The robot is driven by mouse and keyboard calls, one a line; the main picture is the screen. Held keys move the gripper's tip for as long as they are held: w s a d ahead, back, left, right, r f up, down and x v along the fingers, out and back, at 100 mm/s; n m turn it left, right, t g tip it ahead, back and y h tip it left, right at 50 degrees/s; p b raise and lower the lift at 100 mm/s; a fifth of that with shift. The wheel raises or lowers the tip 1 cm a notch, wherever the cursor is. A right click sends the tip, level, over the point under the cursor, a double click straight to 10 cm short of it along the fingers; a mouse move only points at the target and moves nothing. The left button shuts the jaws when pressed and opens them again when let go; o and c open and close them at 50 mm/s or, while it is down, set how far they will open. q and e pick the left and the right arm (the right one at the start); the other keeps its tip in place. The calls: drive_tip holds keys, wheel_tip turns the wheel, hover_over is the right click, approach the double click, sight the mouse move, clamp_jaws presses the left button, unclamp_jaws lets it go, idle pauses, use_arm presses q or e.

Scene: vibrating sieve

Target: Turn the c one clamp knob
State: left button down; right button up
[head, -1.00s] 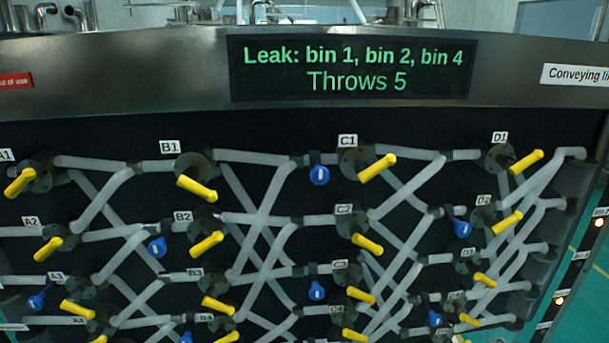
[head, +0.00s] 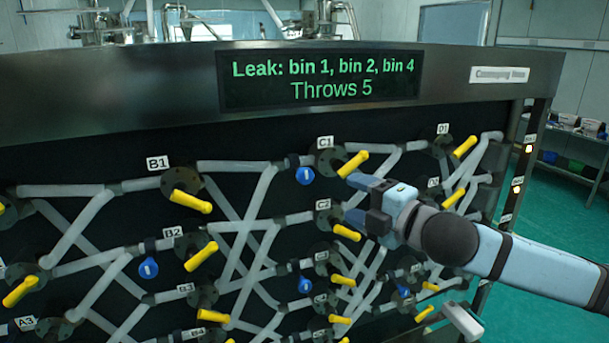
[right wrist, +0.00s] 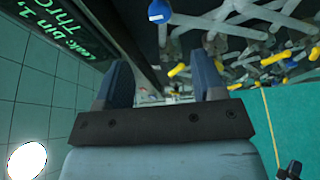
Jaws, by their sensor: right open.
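The C1 label (head: 325,143) is at the top middle of the dark panel. Below it, a yellow handle (head: 353,164) sticks out from a round dark flange, tilted up to the right. A blue knob (head: 305,175) with a white mark sits on the pipe just left of that flange. My right gripper (head: 353,198) is open and empty, below and right of the C1 handle and near the C2 handle (head: 346,233). In the right wrist view a blue knob (right wrist: 159,11) lies beyond the open fingers (right wrist: 163,82). My left gripper is not in view.
Pale crossing pipes and more yellow handles, such as the B1 handle (head: 191,201), surround C1. A screen (head: 318,78) above reads "Leak: bin 1, bin 2, bin 4" and "Throws 5". Green floor (head: 550,220) is open right of the panel.

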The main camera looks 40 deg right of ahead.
sight(308, 177)
drive_tip(key=w+p, duration=0.1)
drive_tip(key=w, duration=0.3)
drive_tip(key=w+a+p, duration=0.1)
drive_tip(key=w, duration=0.3)
drive_tip(key=w+p, duration=0.1)
drive_tip(key=w, duration=0.3)
drive_tip(key=shift+w+a+r+p, duration=0.15)
drive_tip(key=shift+w+a+p, duration=0.1)
drive_tip(key=shift+a+p, duration=0.15)
drive_tip(key=shift+w+a, duration=0.1)
drive_tip(key=shift+w, duration=0.4)
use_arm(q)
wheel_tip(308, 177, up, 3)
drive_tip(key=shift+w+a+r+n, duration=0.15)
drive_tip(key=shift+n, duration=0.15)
use_arm(e)
drive_tip(key=c, duration=0.9)
